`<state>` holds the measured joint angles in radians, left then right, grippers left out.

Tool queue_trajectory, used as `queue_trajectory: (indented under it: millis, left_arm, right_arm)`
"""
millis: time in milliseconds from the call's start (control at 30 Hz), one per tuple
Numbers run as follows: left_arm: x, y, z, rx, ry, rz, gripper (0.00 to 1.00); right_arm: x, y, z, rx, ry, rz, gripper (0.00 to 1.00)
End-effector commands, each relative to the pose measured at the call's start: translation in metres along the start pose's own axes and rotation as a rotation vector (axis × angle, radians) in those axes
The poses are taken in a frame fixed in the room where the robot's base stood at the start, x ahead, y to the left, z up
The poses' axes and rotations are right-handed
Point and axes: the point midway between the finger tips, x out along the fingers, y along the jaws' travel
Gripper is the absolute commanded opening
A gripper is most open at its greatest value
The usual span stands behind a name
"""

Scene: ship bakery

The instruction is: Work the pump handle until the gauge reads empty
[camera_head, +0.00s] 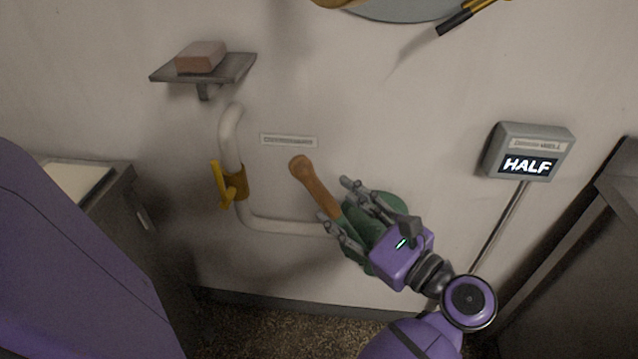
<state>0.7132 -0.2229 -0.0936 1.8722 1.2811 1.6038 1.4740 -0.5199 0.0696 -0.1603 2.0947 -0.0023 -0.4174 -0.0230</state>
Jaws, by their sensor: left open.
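The pump handle (316,186) is a brown wooden lever with a rounded end, tilted up to the left from the green pump body (392,208) on the wall. The gauge (528,166) is a grey box on the wall at right and its display reads HALF. My left gripper (337,203) is open, with its fingers on either side of the lower part of the handle. I cannot tell whether they touch it. The gripper hides part of the pump and the handle's lower end. My right gripper is not in view.
A pale pipe (231,135) with a yellow valve lever (227,186) runs left of the pump. A small shelf (238,68) holds a brown block (201,57). Dark cabinets stand at left (130,215) and right (590,270).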

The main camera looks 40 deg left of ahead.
Motion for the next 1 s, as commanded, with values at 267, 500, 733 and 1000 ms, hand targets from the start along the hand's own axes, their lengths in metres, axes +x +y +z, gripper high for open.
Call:
queue_trajectory:
  millis: [267,500,733,1000]
  left_arm:
    - [0.042,-0.001,0.003,-0.001,-0.008,-0.003,0.43]
    - [0.070,-0.001,0.002,0.001,-0.006,-0.003,0.43]
    - [0.075,-0.001,0.001,0.002,-0.004,-0.003,0.43]
    - [0.075,-0.001,0.001,0.002,-0.004,-0.003,0.22]
  right_arm:
    - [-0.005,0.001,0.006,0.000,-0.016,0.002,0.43]
    - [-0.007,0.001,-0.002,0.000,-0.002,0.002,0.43]
    - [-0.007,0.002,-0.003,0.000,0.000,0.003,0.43]
    - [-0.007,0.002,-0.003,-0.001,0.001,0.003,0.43]
